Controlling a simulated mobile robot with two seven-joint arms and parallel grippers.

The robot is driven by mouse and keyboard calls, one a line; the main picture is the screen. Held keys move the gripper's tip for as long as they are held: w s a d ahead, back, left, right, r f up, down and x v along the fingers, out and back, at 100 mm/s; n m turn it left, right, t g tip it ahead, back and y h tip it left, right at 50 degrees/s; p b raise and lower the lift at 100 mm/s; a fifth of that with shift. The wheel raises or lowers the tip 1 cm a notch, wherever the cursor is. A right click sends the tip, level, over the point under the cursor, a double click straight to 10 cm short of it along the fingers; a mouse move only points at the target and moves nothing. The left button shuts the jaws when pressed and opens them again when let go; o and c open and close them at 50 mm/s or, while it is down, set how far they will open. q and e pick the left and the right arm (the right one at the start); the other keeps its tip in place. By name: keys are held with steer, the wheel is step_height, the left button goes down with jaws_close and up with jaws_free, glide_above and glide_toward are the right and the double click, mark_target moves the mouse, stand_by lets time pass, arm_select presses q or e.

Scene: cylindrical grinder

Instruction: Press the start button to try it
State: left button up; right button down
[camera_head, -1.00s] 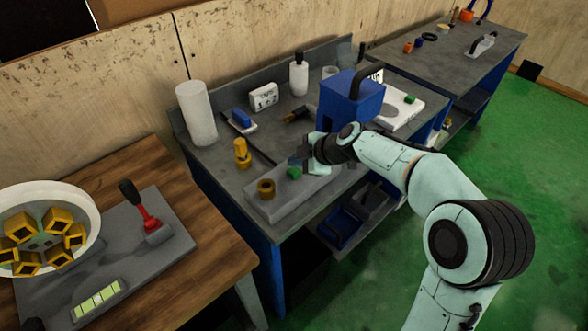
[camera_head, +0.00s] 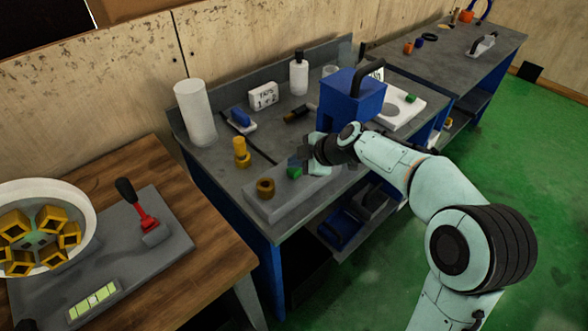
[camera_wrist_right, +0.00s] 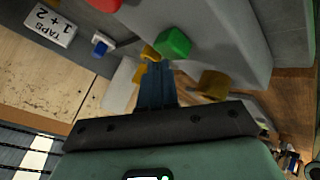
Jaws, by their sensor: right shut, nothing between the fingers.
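A green button (camera_head: 294,172) sits on a long grey block (camera_head: 285,200) at the bench's front. My right gripper (camera_head: 306,158) is just beside it, to its right in the head view. In the right wrist view the green button (camera_wrist_right: 174,43) shows close to the fingertips of my shut, empty right gripper (camera_wrist_right: 157,68). The fingers look slightly to its left there; I cannot tell whether they touch it. A red part (camera_wrist_right: 103,4) is cut off at the top of the wrist view. My left gripper is not in view.
A brass ring (camera_head: 265,188) sits on the block's left end. A brass post (camera_head: 240,152) stands behind it. A white card (camera_head: 263,96) and white cylinder (camera_head: 195,112) are farther back.

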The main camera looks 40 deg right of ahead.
mark_target(297, 171)
steer(key=shift+f+b, duration=0.6)
steer(key=shift+b, duration=0.3)
stand_by(0.9)
steer(key=shift+r, duration=0.1)
steer(key=shift+r+p, duration=0.45)
steer(key=shift+r, duration=0.45)
steer(key=shift+r, duration=0.1)
steer(key=shift+r+p, duration=1.35)
steer(key=shift+r, duration=1.1)
